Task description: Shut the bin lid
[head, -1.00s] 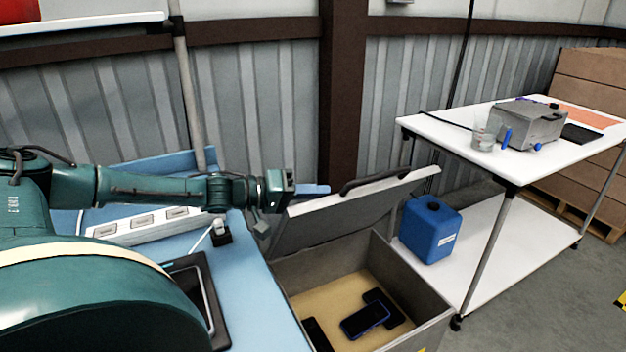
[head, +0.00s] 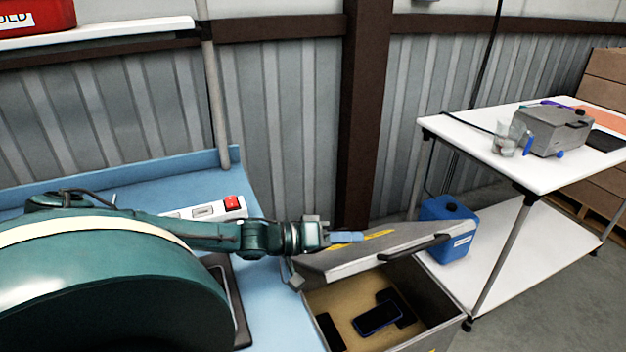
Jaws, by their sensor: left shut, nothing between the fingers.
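The grey bin (head: 440,300) stands at the lower middle of the head view. Its lid (head: 375,252) is partly open, tilted up over the rear of the opening, with a dark handle (head: 413,247) along its front edge. Dark phones (head: 377,318) lie on the tan bin floor and show through the front gap. My left gripper (head: 345,237) is shut and empty, its blue fingertips over the left part of the lid's top face; I cannot tell if they touch it. My right gripper is not in view.
A blue bench (head: 275,300) with a power strip (head: 205,211) adjoins the bin on the left. A blue jerrycan (head: 446,228) stands close to the bin's right, on the lower shelf of a white table (head: 470,133). A corrugated wall is behind.

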